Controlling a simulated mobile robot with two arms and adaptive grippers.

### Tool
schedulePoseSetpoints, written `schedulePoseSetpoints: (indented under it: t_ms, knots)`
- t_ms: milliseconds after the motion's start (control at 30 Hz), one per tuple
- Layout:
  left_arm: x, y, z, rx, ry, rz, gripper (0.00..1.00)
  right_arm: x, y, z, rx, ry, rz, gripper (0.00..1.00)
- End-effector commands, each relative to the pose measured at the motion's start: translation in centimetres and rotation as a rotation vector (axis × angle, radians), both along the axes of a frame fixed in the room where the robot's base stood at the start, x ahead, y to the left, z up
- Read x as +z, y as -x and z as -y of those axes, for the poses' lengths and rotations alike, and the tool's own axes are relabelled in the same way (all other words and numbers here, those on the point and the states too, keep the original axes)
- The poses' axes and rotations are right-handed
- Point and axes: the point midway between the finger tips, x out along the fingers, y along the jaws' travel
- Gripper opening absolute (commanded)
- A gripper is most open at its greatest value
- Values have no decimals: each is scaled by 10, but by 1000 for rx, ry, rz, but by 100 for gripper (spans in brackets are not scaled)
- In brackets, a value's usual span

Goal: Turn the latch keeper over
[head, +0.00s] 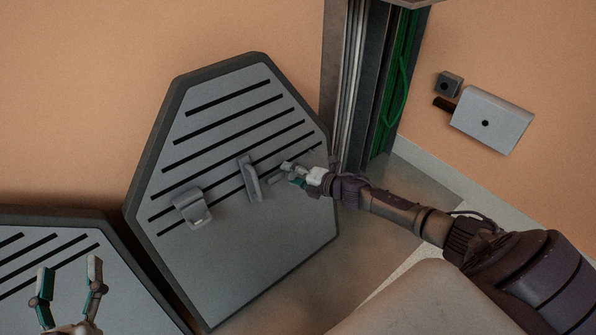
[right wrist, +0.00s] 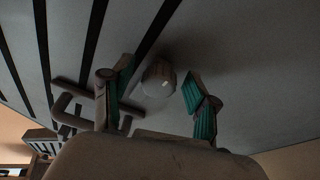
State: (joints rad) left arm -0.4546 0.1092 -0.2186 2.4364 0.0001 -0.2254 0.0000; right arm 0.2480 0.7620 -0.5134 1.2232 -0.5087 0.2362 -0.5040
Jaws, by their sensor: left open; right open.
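A small rounded grey knob (right wrist: 158,80), which I take to be the latch keeper, stands on the slatted grey panel (head: 270,235). In the right wrist view it lies between the two spread fingers of my right gripper, with a gap on each side. In the head view my right gripper (head: 289,174) is open at the panel's right part and largely hides that spot. My left gripper (head: 68,268) is open and empty at the lower left, in front of another slatted panel (head: 130,305).
A grey handle (head: 250,178) stands out from the panel just left of my right gripper; it also shows in the right wrist view (right wrist: 75,103). A bent bracket (head: 192,208) sits further left. A metal column with green cable (head: 403,75) and a white wall box (head: 490,120) are to the right.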

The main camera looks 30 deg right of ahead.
Motion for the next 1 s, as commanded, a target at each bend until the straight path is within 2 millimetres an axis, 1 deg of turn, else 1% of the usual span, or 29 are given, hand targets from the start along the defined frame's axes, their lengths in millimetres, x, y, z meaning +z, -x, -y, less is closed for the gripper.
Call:
schedulePoseSetpoints:
  t_ms: [167,400,600,800,1000]
  knots:
    - [0,0,0,0,0,0,61,4,18,7,1,2,-3,59]
    - [0,0,0,0,0,0,61,18,63,23,1,3,-6,59]
    - [0,0,0,0,0,0,61,27,92,33,1,2,-5,59]
    - [0,0,0,0,0,0,61,33,106,38,0,1,-3,59]
    - [0,0,0,1,0,0,61,35,108,39,1,1,-1,59]
